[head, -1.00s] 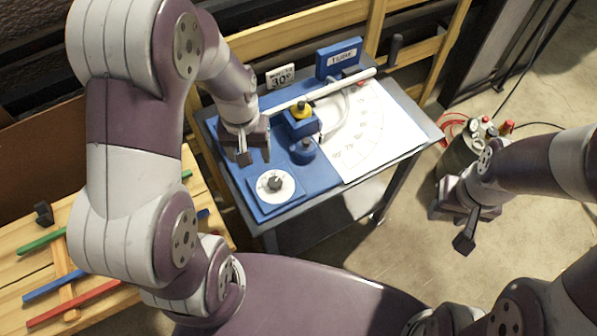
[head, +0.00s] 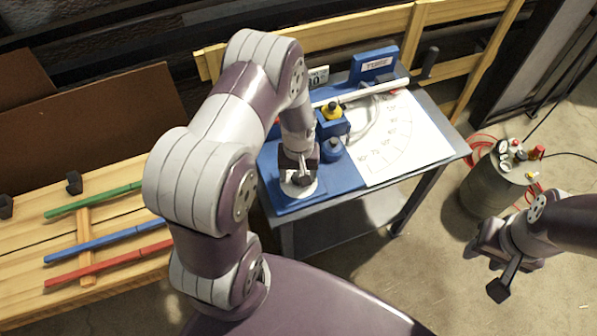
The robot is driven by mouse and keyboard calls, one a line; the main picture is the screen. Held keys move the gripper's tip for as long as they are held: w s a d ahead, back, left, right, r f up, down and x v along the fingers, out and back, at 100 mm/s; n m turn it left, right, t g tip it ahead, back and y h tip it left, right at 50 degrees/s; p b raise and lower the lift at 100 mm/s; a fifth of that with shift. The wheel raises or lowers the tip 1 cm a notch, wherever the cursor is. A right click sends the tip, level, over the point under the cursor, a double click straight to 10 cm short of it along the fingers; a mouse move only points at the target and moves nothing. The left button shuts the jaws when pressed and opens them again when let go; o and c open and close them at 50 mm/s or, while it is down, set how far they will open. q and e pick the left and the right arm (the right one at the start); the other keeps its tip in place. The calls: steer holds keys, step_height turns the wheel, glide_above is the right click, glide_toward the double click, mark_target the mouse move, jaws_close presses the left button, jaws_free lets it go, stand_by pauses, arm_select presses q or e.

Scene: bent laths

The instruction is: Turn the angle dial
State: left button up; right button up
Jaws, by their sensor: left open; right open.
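The angle dial is a white round disc (head: 290,188) with a dark knob on the front left corner of the blue base. My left gripper (head: 299,180) is over the dial, pointing down. It hides most of the disc and the knob, and I cannot tell whether its fingers touch the knob. It is open. My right gripper (head: 487,272) is open and empty, above the floor to the right of the table. A small sign (head: 318,76) at the back is partly hidden behind my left arm.
The table (head: 445,145) carries a white angle sheet (head: 415,150), a white rod (head: 385,88), a blue block with a yellow knob (head: 331,110) and a blue block marked TUBE (head: 374,63). A metal canister (head: 490,190) stands right. Coloured laths (head: 95,240) lie left on wooden slats.

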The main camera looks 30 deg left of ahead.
arm_select(q)
steer(key=shift+s, duration=0.1)
steer(key=c, duration=1.1)
steer(key=shift+o, duration=0.2)
